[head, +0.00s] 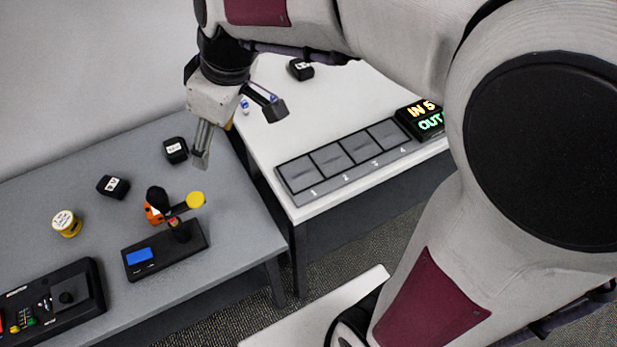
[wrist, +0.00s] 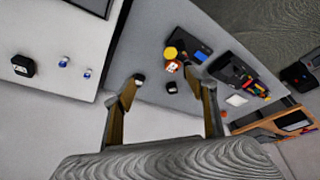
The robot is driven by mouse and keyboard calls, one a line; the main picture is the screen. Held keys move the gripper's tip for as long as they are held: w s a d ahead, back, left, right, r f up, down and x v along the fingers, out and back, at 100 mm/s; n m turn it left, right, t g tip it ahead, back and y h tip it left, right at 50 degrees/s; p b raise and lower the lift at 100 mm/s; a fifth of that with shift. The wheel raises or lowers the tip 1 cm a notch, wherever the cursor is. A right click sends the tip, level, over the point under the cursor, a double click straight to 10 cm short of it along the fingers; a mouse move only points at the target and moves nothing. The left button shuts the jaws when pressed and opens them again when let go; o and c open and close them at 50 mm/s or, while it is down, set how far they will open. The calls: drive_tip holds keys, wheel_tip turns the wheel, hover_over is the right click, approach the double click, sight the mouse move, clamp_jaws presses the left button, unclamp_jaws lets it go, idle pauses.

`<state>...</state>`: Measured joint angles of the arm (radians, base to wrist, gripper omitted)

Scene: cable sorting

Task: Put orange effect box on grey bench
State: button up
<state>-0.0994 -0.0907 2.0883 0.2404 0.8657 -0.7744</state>
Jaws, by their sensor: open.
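The orange effect box (head: 152,214) is on the grey bench (head: 60,170), mostly hidden behind a black upright piece with a yellow disc in the head view. In the wrist view a small orange and white patch (wrist: 172,67) shows beside the yellow disc; I cannot tell whether it is the box. My gripper (head: 237,130) is open with nothing between its fingers. It hangs above the gap between the grey bench and the white table, behind and right of the orange box. In the wrist view its spread fingers (wrist: 166,82) point toward the bench.
Two black boxes (head: 176,150) (head: 113,186), a yellow-sided jar (head: 66,223), a black unit with a blue screen (head: 140,258) and a black console (head: 62,298) stand on the bench.

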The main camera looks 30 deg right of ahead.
drive_tip(key=s+d+m+t+h, duration=0.1)
drive_tip(key=s+d+m, duration=0.3)
drive_tip(key=s, duration=0.4)
drive_tip(key=s+d+r+m+t+h, duration=0.1)
drive_tip(key=s+d+m, duration=0.3)
drive_tip(key=s, duration=0.5)
drive_tip(key=shift+d+r+m, duration=0.3)
drive_tip(key=shift+d, duration=0.1)
idle(0.6)
